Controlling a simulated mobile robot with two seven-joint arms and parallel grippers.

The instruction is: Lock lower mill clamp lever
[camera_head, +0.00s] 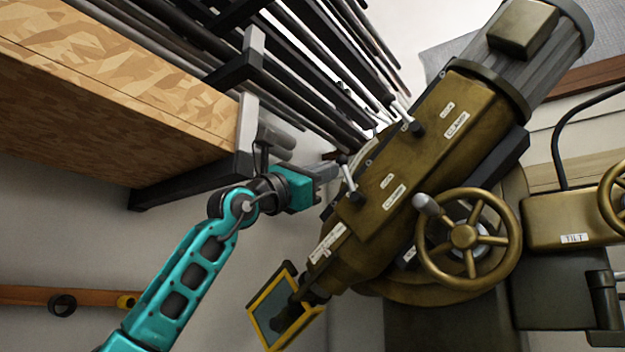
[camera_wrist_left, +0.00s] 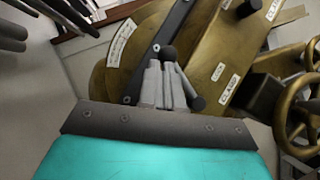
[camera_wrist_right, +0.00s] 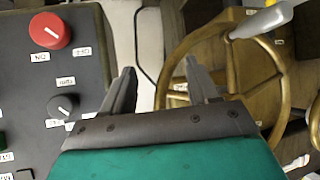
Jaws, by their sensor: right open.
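The lower clamp lever (camera_head: 350,180), a thin silver rod on a dark hub with a dark ball end, is on the brass-coloured mill head (camera_head: 395,200). My left gripper (camera_head: 335,171) is right beside its ball end, from the left. In the left wrist view the two grey fingers (camera_wrist_left: 160,72) are together. The lever's dark ball (camera_wrist_left: 168,53) is just beyond the fingertips and its rod runs down on their right to the hub (camera_wrist_left: 197,103). Contact cannot be told. My right gripper (camera_wrist_right: 160,78) is open and empty, with a brass handwheel (camera_wrist_right: 270,85) beyond it.
A second clamp lever (camera_head: 405,115) is higher on the head. A large handwheel (camera_head: 465,236) is on the right. A rack of dark bars (camera_head: 310,75) and a chipboard shelf (camera_head: 110,90) are at upper left. A yellow-framed panel (camera_head: 280,310) is below. The right wrist view shows a red knob (camera_wrist_right: 50,31).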

